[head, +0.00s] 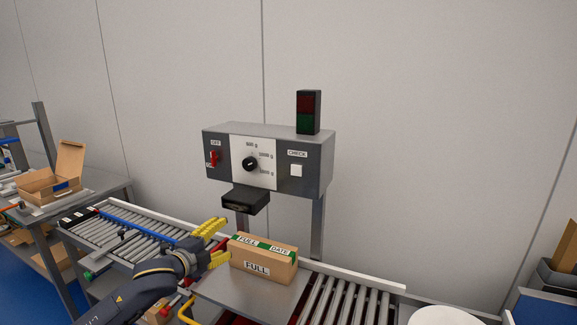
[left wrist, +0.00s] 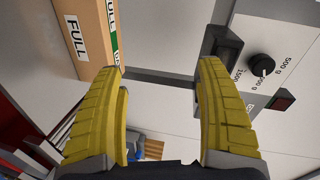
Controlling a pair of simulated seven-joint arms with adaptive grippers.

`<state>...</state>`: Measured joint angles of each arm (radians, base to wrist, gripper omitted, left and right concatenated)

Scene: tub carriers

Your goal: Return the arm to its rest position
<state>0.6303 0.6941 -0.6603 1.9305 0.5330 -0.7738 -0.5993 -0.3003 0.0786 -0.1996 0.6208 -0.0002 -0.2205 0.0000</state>
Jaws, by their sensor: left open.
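My left gripper (head: 222,243) is open, with yellow fingers spread, at the left end of a cardboard box (head: 262,262) marked FULL. The box sits upright on a grey plate (head: 238,298) in the conveyor line, under a grey control box. In the left wrist view, the two yellow fingers (left wrist: 161,72) stand wide apart with nothing between them. The cardboard box (left wrist: 88,40) shows there beyond the left finger, outside the gap. I cannot tell whether that finger touches it. My right gripper is not in view.
The control box (head: 312,160) with knob, red switch and signal light stands behind the cardboard box. A black unit (head: 245,202) juts out below it, close to my gripper. Roller conveyors lie left (head: 130,238) and right (head: 345,300). An open carton (head: 52,185) stands on the left bench.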

